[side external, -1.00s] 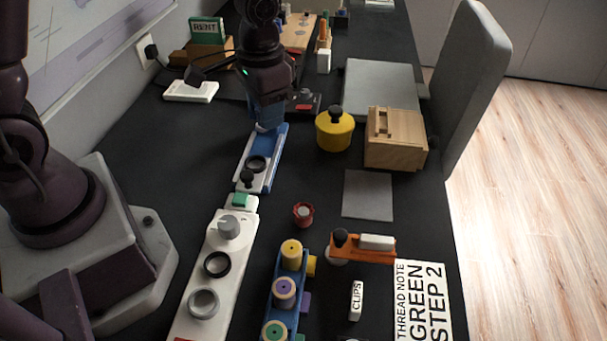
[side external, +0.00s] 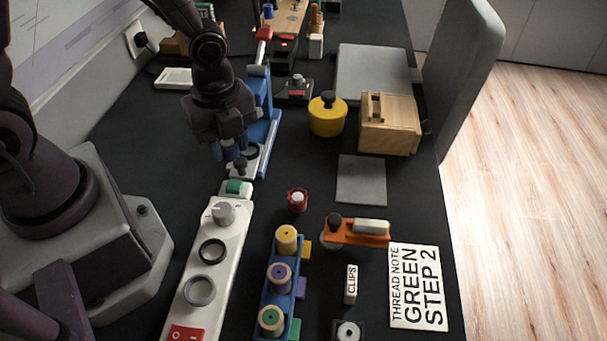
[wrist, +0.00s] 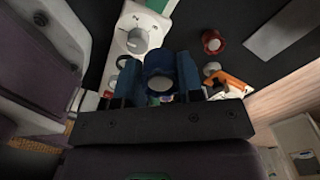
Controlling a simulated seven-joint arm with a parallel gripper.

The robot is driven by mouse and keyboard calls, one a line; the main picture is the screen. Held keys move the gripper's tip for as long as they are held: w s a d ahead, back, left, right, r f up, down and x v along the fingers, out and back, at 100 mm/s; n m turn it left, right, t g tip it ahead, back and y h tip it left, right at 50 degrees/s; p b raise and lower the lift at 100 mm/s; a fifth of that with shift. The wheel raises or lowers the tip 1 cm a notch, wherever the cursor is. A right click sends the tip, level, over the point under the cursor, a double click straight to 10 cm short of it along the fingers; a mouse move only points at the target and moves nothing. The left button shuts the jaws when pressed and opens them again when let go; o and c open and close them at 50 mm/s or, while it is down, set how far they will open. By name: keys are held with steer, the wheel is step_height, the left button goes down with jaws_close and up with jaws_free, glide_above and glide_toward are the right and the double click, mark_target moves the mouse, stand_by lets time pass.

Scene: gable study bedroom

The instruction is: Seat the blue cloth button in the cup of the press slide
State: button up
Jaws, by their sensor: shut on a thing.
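My gripper (side external: 229,149) is left of the press slide's cup in the side view. Its blue fingers are shut on a round blue thing that looks like the blue cloth button (wrist: 158,72), seen between them in the wrist view. Its lower side is hidden. The press slide (side external: 246,172) is a pale strip in the front of the blue press frame (side external: 272,130). Its cup, a dark ring (side external: 251,153), is partly covered by my gripper. A black knob (side external: 240,164) stands at the slide's near end. The held thing appears raised, apart from the cup.
A white unit with a grey dial (side external: 223,213) and rings lies in front of the press. A red cup (side external: 297,200), a yellow pot (side external: 327,117), a wooden box (side external: 389,124) and a spool rack (side external: 267,292) stand right of it.

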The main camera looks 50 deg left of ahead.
glide_toward(303, 176)
steer(key=s+r, duration=0.1)
steer(key=s, duration=0.3)
steer(key=w+f, duration=0.3)
steer(key=shift+f, duration=0.3)
steer(key=f, duration=0.1)
steer(key=w+f, duration=0.1)
steer(key=f, duration=0.1)
steer(key=shift+f, duration=0.45)
steer(key=shift+f, duration=0.2)
steer(key=o, duration=0.9)
